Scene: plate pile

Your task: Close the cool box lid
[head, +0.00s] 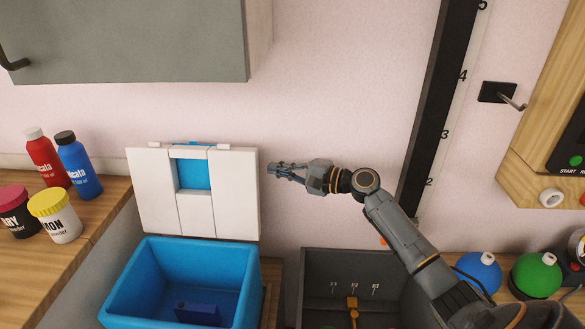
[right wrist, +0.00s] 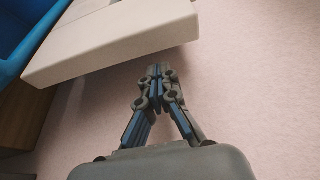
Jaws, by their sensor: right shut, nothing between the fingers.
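The cool box (head: 150,285) is a blue open-topped bin at the lower middle left in the head view. Its white lid (head: 228,205) stands upright at the back of the box, open, with a blue patch in its middle. A dark blue block lies inside the box. My right gripper (head: 272,170) is shut and empty, just right of the lid's right edge, near its top. In the right wrist view my shut fingertips (right wrist: 158,72) are close to the white lid's edge (right wrist: 110,45); I cannot tell if they touch. My left gripper is not in view.
A wooden counter (head: 105,215) with bottles and tubs (head: 54,215) is at the left. A grey cabinet (head: 130,40) hangs above. A dark tray (head: 320,265) sits right of the box, under my right arm. Blue and green round objects (head: 537,275) stand farther right.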

